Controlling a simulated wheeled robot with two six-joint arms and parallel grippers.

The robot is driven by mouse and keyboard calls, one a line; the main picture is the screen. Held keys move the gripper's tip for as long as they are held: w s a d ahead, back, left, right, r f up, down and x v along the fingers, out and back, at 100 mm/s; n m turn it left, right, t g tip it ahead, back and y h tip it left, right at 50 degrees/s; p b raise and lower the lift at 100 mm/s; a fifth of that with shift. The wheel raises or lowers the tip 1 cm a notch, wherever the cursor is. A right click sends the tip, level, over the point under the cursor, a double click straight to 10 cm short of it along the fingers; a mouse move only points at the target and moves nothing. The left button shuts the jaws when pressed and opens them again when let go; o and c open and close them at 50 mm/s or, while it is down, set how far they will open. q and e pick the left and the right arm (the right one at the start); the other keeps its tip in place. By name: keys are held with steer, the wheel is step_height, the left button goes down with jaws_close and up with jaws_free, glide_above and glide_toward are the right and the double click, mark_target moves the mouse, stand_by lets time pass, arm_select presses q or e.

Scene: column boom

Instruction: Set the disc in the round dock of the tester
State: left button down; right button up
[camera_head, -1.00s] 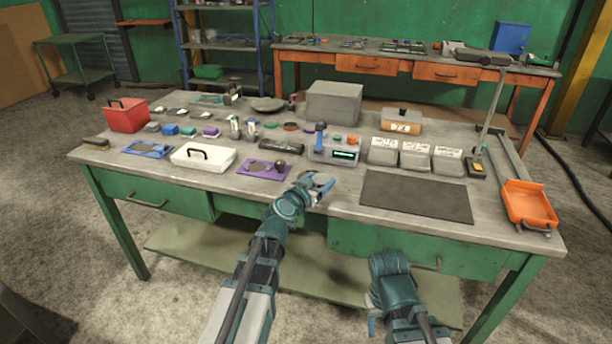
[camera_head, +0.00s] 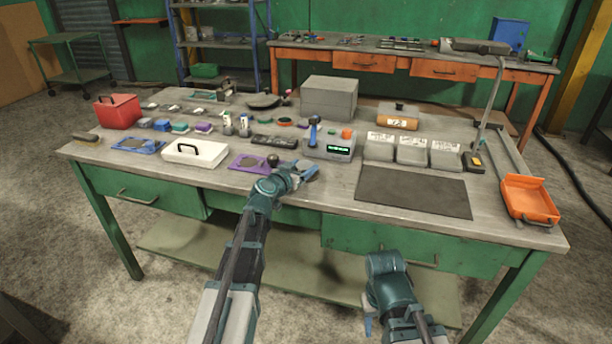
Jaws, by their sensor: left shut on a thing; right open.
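The tester (camera_head: 329,151) is a grey box with a green lit display, standing near the middle of the bench. A blue-handled part and an orange part show on its top; its round dock cannot be made out. My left gripper (camera_head: 306,172) is just in front of the tester, right of the purple plate (camera_head: 240,163). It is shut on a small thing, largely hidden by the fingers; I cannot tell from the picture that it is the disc. My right gripper (camera_head: 369,326) is open, low in front of the bench, mostly hidden by its own arm.
A dark mat (camera_head: 414,192) lies at the front right, with grey bins (camera_head: 411,151) behind it. An orange tray (camera_head: 530,198) is at the right end. A white box (camera_head: 195,154), a blue plate (camera_head: 138,146) and a red box (camera_head: 118,112) fill the left side.

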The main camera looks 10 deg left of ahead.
arm_select(q)
steer(key=shift+f, duration=0.75)
steer(key=shift+r, duration=0.1)
arm_select(e)
steer(key=shift+w+d+f, duration=0.1)
steer(key=shift+d+f, duration=0.25)
steer(key=shift+f, duration=0.3)
arm_select(q)
steer(key=shift+f+b, duration=0.25)
steer(key=shift+b, duration=0.15)
jaws_free()
steer(key=shift+r, duration=0.1)
arm_select(e)
steer(key=shift+f, duration=0.15)
